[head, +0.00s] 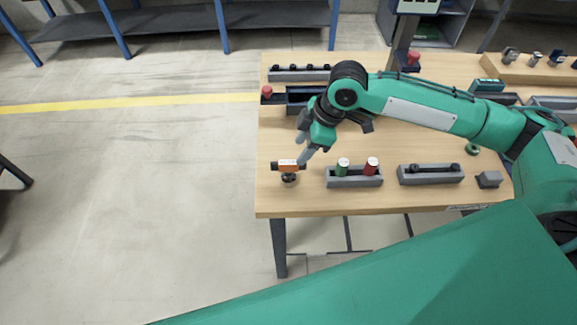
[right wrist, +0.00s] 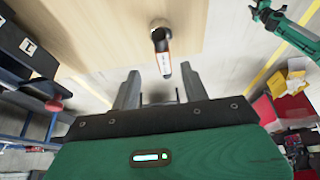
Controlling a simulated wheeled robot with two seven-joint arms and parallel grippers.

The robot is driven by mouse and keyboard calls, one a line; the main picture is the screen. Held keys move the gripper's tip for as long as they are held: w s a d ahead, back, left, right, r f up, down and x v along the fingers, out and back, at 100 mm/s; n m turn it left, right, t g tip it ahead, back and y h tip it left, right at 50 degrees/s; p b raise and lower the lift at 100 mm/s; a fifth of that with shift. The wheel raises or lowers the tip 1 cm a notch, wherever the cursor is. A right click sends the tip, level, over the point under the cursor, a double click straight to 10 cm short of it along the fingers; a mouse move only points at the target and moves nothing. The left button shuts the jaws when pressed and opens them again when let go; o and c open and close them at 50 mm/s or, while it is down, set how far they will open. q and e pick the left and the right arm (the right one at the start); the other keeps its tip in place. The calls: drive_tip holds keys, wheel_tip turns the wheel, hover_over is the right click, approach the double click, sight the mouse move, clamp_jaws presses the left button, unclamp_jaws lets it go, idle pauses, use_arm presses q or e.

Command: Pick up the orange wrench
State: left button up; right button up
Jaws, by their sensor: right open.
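The orange wrench (head: 289,168) is a short tool with an orange and white body and black ends. In the head view it sits on a small dark stand at the table's front left corner. In the right wrist view the wrench (right wrist: 163,62) stands out just ahead of the fingertips, roughly in line with the gap. My right gripper (head: 305,154) is open and empty, with its fingers pointing down beside and just above the wrench. The right wrist view shows the two fingers (right wrist: 160,85) spread apart.
A grey block (head: 354,178) with a green and a red cylinder stands right of the wrench. Another grey block (head: 430,175) and a small grey cube (head: 489,180) lie farther right. A dark blue bin (head: 300,99) is behind.

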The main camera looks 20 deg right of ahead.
sight(292, 162)
drive_tip(key=x, duration=0.3)
drive_tip(key=shift+a+f, duration=0.1)
drive_tip(key=shift+f, duration=0.05)
drive_tip(key=p+x, duration=0.1)
drive_tip(key=x, duration=0.1)
drive_tip(key=p+x, duration=0.1)
drive_tip(key=x, duration=0.1)
drive_tip(key=shift+s+a+f, duration=0.15)
drive_tip(key=shift+a+f, duration=0.25)
drive_tip(key=shift+f, duration=0.25)
clamp_jaws()
